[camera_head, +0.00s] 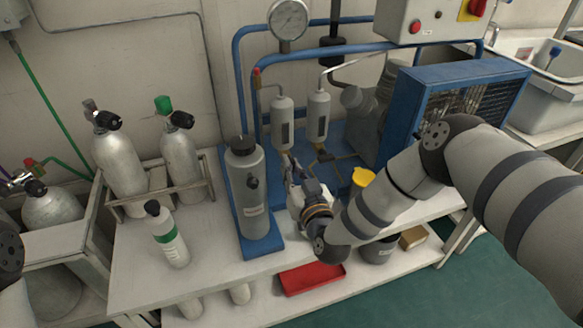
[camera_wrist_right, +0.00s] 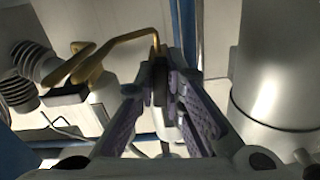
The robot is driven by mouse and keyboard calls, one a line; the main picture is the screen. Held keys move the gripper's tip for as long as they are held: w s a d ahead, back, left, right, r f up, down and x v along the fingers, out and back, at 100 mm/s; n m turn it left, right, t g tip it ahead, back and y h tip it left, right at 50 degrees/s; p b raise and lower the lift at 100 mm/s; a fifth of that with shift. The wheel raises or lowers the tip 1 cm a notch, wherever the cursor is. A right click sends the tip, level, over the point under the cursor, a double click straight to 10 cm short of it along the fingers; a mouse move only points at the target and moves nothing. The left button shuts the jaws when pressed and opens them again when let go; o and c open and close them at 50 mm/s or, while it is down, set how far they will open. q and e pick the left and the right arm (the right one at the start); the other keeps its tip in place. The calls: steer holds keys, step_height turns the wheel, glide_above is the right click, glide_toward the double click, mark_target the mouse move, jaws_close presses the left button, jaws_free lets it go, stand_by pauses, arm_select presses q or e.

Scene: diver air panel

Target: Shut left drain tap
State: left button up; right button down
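Two grey filter canisters stand side by side on the blue panel, the left one (camera_head: 283,124) and the right one (camera_head: 318,116). A small brass tap (camera_head: 322,153) shows under the right canister. The left drain tap, below the left canister, is mostly hidden by my right gripper (camera_head: 291,172), which reaches in there from the right. In the right wrist view my gripper's fingers (camera_wrist_right: 163,88) have a narrow gap, with a dark part between or just behind the tips. A bent brass piece (camera_wrist_right: 128,40) ends just above the tips. Contact cannot be told. My left gripper is out of view.
A large grey cylinder (camera_head: 246,192) stands close left of my right gripper. A yellow-topped container (camera_head: 362,178) and the blue-framed compressor guard (camera_head: 402,100) are to the right. A pressure gauge (camera_head: 288,20) is above. A red tray (camera_head: 312,278) lies below the bench.

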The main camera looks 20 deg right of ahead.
steer(key=shift+m, duration=0.3)
steer(key=m, duration=0.4)
steer(key=shift+f, duration=0.1)
steer(key=m+b, duration=0.1)
steer(key=m, duration=0.2)
steer(key=shift+m, duration=0.3)
steer(key=m+b, duration=0.1)
steer(key=m, duration=0.3)
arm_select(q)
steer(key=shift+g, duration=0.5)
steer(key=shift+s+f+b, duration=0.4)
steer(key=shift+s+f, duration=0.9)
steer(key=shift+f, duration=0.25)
arm_select(e)
steer(key=shift+a+m, duration=0.1)
steer(key=shift+m, duration=1.8)
steer(key=c, duration=1.7)
jaws_free()
steer(key=shift+r, duration=0.2)
